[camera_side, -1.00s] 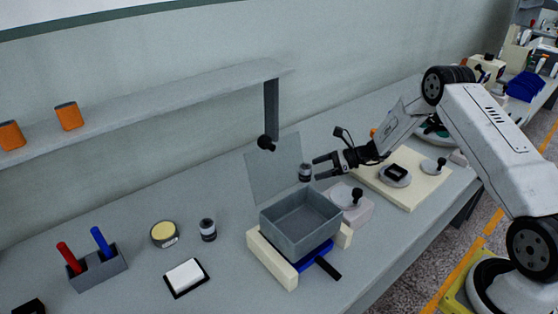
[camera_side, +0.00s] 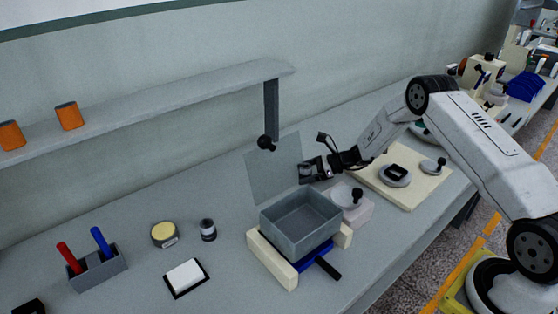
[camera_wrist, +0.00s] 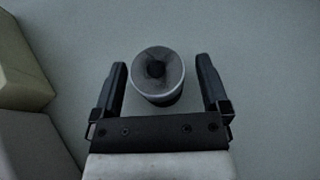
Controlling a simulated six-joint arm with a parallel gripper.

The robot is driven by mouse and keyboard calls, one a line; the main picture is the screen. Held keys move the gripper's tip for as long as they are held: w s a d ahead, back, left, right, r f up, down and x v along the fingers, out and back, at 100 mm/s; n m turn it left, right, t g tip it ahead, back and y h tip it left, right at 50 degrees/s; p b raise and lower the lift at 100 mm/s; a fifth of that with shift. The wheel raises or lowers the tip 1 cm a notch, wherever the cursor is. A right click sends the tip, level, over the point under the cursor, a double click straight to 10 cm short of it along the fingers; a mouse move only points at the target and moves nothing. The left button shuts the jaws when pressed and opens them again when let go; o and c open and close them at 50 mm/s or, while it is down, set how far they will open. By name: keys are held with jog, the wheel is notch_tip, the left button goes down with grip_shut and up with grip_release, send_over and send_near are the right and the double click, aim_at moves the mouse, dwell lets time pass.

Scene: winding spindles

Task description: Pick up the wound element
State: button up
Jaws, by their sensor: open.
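The wound element (camera_wrist: 158,75) is a short upright cylinder with a dark grey top, a pale rim and a dark centre. In the wrist view it stands between the two fingers of my gripper (camera_wrist: 161,70), with a gap on each side. My gripper is open and does not visibly touch it. In the side view my gripper (camera_side: 309,171) is low at the back of the bench, behind the grey bin, and its fingers mostly hide the element there.
A grey open bin (camera_side: 278,230) sits on cream blocks in front of my gripper. A cream block with a knobbed disc (camera_side: 347,196) is close to the right. A translucent panel (camera_side: 268,172) stands behind. A similar small cylinder (camera_side: 208,230) stands at left on open bench.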

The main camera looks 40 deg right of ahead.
grip_shut()
jog(key=shift+r, duration=0.15)
jog(key=shift+r, duration=0.85)
jog(key=s+r, duration=0.3)
jog(key=s, duration=0.1)
jog(key=s+a+r, duration=0.1)
jog(key=s+r, duration=0.6)
jog(key=s, duration=0.1)
jog(key=shift+s+a+r, duration=0.1)
jog(key=shift+a+r, duration=0.1)
jog(key=shift+a, duration=0.05)
jog(key=shift+s+a+r, duration=0.1)
jog(key=shift+s+r, duration=0.2)
jog(key=shift+s, duration=0.55)
